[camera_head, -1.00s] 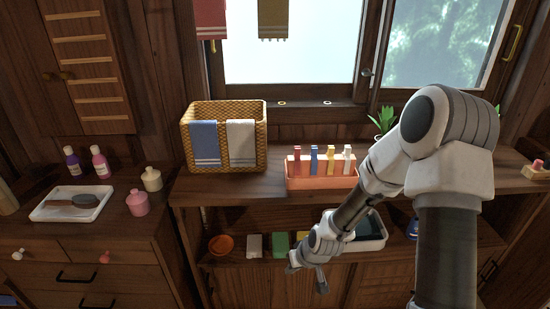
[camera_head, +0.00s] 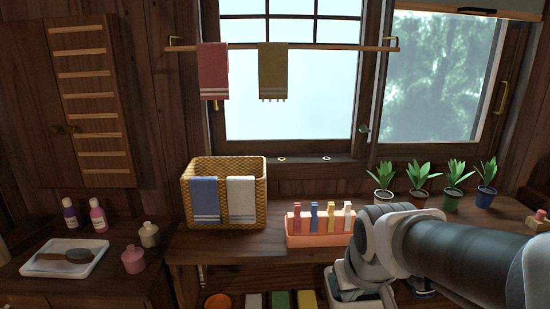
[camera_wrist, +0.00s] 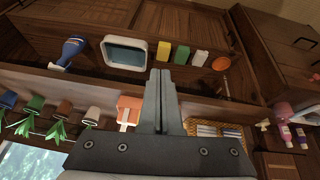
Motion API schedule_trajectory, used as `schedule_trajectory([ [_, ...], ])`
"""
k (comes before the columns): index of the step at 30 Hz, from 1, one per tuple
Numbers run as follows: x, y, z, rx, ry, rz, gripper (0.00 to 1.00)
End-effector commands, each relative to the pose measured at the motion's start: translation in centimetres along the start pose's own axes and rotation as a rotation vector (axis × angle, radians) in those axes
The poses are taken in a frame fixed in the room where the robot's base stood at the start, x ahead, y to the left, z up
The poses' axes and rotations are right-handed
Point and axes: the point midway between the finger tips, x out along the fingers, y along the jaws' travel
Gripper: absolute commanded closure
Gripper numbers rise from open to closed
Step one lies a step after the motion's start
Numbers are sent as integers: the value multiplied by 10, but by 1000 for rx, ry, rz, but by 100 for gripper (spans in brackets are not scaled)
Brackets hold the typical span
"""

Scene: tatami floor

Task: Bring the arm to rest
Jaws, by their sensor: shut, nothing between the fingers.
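My gripper (camera_wrist: 161,103) shows in the wrist view with its two fingers together and nothing between them. It points toward the shelf below the counter, apart from the things there. In the head view my arm reaches in from the right edge and is folded in front of the counter; the gripper itself is hidden behind or below the arm there.
A wicker basket (camera_head: 251,208) with towels and an orange holder (camera_head: 305,240) with several pegs stand on the counter. Potted plants (camera_head: 418,177) line the sill side. The wrist view shows a white tub (camera_wrist: 107,42), a blue bottle (camera_wrist: 71,48) and sponges (camera_wrist: 182,55).

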Motion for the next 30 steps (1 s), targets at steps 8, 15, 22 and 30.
schedule_trajectory([
  [8,-65,4,39,78,47,-5,100],
  [15,-110,5,56,119,63,-27,100],
  [22,-155,9,34,118,62,-26,100],
  [30,-220,15,4,117,62,-26,100],
])
